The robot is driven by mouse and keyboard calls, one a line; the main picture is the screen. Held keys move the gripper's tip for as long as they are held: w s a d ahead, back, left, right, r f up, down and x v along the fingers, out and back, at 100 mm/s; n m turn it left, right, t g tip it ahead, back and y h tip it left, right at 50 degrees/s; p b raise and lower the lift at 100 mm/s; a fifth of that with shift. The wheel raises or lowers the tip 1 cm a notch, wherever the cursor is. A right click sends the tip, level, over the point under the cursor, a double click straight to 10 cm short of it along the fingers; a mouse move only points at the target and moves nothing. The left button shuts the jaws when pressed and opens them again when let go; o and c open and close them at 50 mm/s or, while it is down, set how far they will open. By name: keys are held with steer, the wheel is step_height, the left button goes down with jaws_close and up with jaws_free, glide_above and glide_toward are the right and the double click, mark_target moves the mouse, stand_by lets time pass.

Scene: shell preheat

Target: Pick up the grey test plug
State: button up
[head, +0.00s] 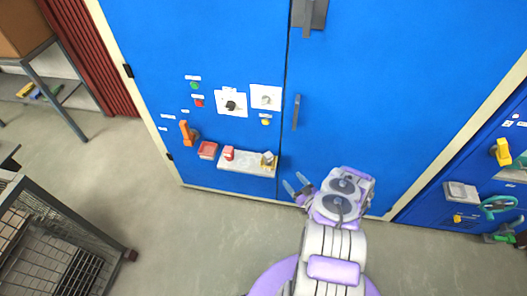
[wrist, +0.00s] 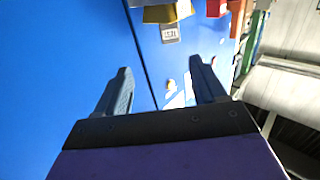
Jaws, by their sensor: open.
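A small grey block with a yellow base, apparently the grey test plug (head: 267,159), is at the right end of a pale shelf (head: 240,168) on the blue cabinet. My gripper (head: 296,183) is open and empty, below and right of that block and apart from it. In the wrist view, my two fingers (wrist: 160,68) stand apart with nothing between them. A yellow part (wrist: 168,12) is beyond them at the top edge, cut off by the frame, with a small grey label (wrist: 170,33) by it.
A red block (head: 229,153) stands on the same shelf, and a red tray (head: 208,150) is left of it. An orange handle (head: 187,133) and a door handle (head: 296,112) stick out nearby. A wire cage (head: 60,240) stands at lower left. Floor between is clear.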

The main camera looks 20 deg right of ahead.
steer(key=b, duration=0.2)
glide_toward(271, 160)
steer(key=w+a, duration=0.1)
steer(key=w, duration=0.2)
steer(key=w+b, duration=0.1)
steer(key=w, duration=0.2)
steer(key=shift+w, duration=0.1)
steer(key=w+b, duration=0.1)
steer(key=w+a, duration=0.1)
steer(key=w, duration=0.1)
steer(key=w+a+b, duration=0.1)
steer(key=w, duration=0.1)
steer(key=shift+b, duration=0.3)
steer(key=shift+w, duration=0.2)
steer(key=shift+d, duration=0.45)
steer(key=shift+c, duration=0.8)
steer(key=shift+a+r, duration=0.1)
steer(key=shift+a, duration=0.25)
steer(key=c, duration=0.8)
steer(key=shift+d, duration=0.1)
steer(key=shift+c, duration=1)
steer(key=shift+d, duration=0.15)
